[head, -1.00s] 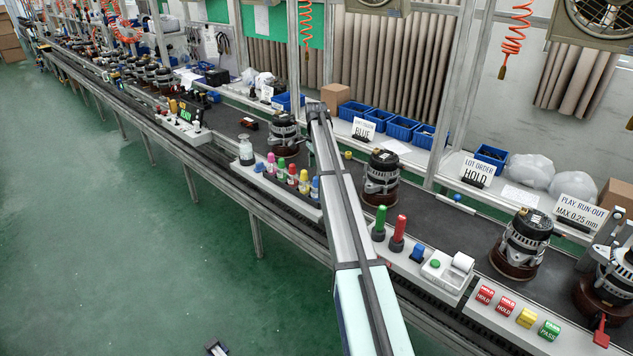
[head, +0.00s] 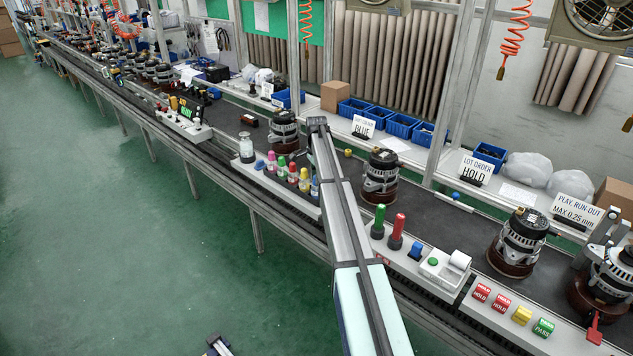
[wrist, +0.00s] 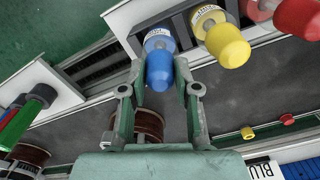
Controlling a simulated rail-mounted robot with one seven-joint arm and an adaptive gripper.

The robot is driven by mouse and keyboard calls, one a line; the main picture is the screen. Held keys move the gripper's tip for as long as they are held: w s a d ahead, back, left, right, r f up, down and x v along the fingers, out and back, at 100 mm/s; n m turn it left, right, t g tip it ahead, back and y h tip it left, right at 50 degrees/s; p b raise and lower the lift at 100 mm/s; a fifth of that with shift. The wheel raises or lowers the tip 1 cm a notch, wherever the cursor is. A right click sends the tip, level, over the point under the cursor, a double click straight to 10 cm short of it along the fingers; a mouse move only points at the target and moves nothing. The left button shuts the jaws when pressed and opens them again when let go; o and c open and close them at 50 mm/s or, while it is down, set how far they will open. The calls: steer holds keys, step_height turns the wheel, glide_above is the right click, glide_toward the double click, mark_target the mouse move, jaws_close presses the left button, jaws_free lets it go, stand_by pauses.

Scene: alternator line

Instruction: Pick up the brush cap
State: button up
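No part is clearly marked as the brush cap. A blue-capped bottle (wrist: 159,62) with a white label stands in a dark rack in the wrist view; its cap shows between my gripper's fingertips. My gripper (wrist: 160,76) is open, with one green-grey finger on each side of the blue cap; contact cannot be told. The same blue bottle (head: 315,187) is partly covered by my arm in the head view, where the gripper is hidden. Beside it are a yellow-capped bottle (wrist: 226,45) and a red-capped one (wrist: 298,17).
An alternator (head: 380,177) stands right of my arm, with green (head: 378,222) and red (head: 397,232) handles in front. Blue bins (head: 403,126) line the back shelf.

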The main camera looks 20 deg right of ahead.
steer(key=shift+r, duration=0.15)
step_height(320, 180, up, 20)
steer(key=b, duration=0.5)
stand_by(0.3)
steer(key=shift+o, duration=0.3)
steer(key=shift+c, duration=1)
steer(key=shift+p, duration=0.3)
